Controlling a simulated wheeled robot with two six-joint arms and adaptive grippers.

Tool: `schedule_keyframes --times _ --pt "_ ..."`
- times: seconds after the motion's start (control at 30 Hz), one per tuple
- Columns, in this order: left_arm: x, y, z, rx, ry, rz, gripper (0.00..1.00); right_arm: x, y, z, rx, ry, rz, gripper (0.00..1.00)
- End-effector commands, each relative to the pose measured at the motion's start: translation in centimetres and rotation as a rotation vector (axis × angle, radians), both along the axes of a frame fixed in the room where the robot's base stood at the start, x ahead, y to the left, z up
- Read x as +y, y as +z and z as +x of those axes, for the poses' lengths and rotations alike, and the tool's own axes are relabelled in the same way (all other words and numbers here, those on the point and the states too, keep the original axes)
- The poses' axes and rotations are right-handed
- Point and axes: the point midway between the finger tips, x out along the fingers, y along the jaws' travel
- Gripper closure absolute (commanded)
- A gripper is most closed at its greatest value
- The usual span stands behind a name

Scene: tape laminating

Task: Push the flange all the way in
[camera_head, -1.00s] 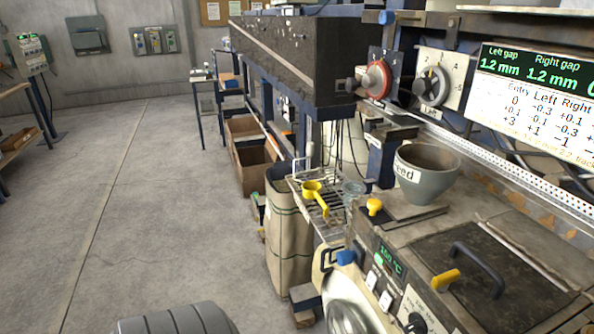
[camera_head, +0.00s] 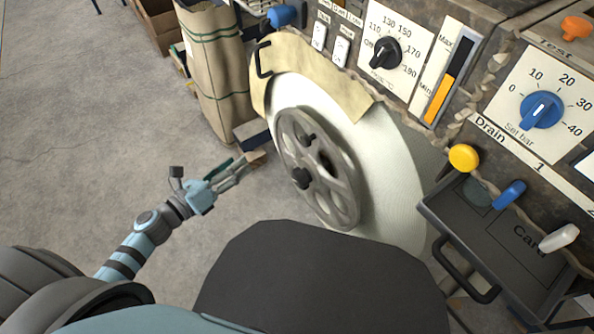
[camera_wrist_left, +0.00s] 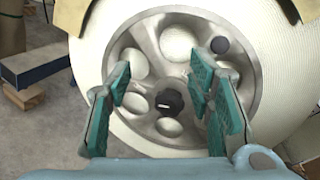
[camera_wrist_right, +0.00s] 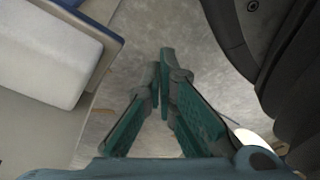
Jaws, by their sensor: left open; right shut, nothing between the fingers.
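The flange (camera_head: 318,168) is a grey metal spoked disc on the face of a large white roll (camera_head: 390,165). It has a black centre knob (camera_head: 300,178) and a smaller black knob near its rim. In the left wrist view the flange (camera_wrist_left: 180,42) faces me, with the black centre knob (camera_wrist_left: 170,102) between the fingers. My left gripper (camera_head: 243,168) is open, to the left of the flange and apart from it. In the left wrist view its teal finger pads (camera_wrist_left: 160,90) hold nothing. My right gripper (camera_wrist_right: 166,60) is shut and empty over the floor. How deep the flange sits is unclear.
A tan guard (camera_head: 285,55) curves over the roll's top. The control panel (camera_head: 400,25) with dials is above. A dark drawer (camera_head: 455,220) juts out right of the roll. A sack (camera_head: 212,75) stands behind. The floor (camera_head: 90,140) at left is clear.

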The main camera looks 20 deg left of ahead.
Motion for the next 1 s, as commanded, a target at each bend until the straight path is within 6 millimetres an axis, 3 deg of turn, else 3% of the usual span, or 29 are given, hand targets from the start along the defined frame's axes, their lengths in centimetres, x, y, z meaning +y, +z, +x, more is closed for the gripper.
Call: schedule_keyframes --times 0.03,0.1,0.2,0.37,0.7,1.0 --pt "-2.0 -0.2 -0.2 -0.131 -0.112 0.156 0.53 0.1 -2.8 0.8 -0.016 -0.002 0.003 1.0" --pt "-4.2 1.5 -1.0 -0.277 -0.224 0.323 0.53 0.2 -3.4 1.5 -0.03 -0.006 0.007 1.0" --pt "-5.8 2.9 -1.2 -0.373 -0.286 0.424 0.53 0.3 -3.2 1.9 -0.038 -0.007 0.008 1.0" --pt "-7.7 3.7 1.1 -0.38 -0.285 0.427 0.53 0.2 -2.7 1.5 -0.037 -0.009 0.007 1.0" --pt "-13.5 3.4 8.1 -0.374 -0.284 0.421 0.53 0.2 -2.9 1.4 -0.034 -0.007 0.005 1.0" --pt "-14.8 3.3 9.6 -0.37 -0.286 0.424 0.53 0.4 -2.8 1.8 -0.039 -0.01 0.01 1.0"
